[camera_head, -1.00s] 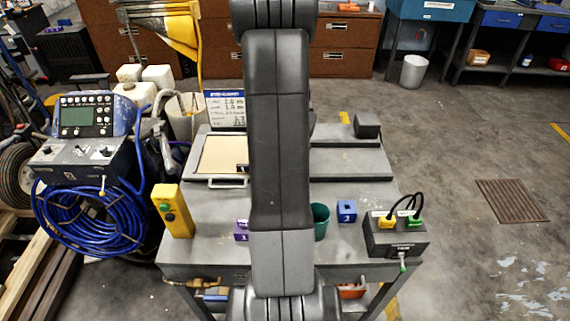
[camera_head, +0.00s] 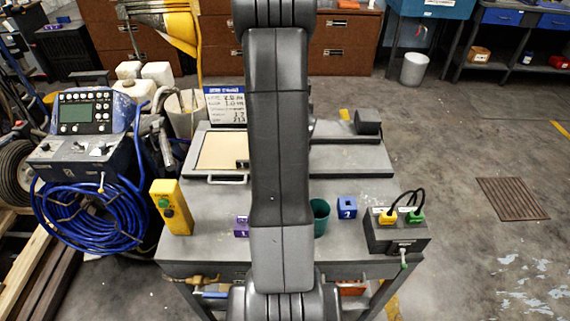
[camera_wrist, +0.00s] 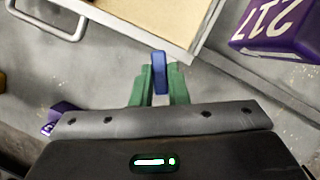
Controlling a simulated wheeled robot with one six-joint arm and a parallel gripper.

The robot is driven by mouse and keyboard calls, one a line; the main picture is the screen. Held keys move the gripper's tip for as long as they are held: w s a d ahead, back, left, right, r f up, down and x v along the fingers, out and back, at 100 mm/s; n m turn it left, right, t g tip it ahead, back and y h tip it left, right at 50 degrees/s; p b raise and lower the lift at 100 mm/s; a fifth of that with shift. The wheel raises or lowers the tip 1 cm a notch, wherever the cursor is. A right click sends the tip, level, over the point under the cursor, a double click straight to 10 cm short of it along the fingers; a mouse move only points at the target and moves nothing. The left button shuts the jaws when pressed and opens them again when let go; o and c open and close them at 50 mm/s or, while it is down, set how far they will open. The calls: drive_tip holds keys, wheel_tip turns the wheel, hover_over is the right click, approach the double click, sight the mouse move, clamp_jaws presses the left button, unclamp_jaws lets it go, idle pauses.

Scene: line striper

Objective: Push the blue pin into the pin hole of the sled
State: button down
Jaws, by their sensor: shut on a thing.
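My gripper (camera_wrist: 159,88) has green fingers shut on the blue pin (camera_wrist: 159,70) in the wrist view. The pin stands up between the fingertips, in front of the cream panel's near edge. A purple block (camera_wrist: 268,32) marked 217 is at the upper right of that view, apart from the pin. It may be the sled, but I cannot tell. No pin hole can be made out. In the head view my arm hides the gripper and the pin.
The cream panel (camera_head: 222,150) with a handle lies on the grey bench (camera_head: 205,238). A purple block (camera_head: 241,227), green cup (camera_head: 320,215), blue block (camera_head: 347,207), yellow control box (camera_head: 172,208) and cabled black box (camera_head: 396,235) stand near the front.

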drive_tip(key=shift+f, duration=0.55)
idle(0.4)
drive_tip(key=c, duration=1)
unclamp_jaws()
drive_tip(key=p+v, duration=0.6)
drive_tip(key=v, duration=0.1)
drive_tip(key=shift+f, duration=0.15)
idle(0.4)
drive_tip(key=b+x, duration=0.6)
drive_tip(key=x, duration=0.1)
drive_tip(key=shift+r, duration=0.2)
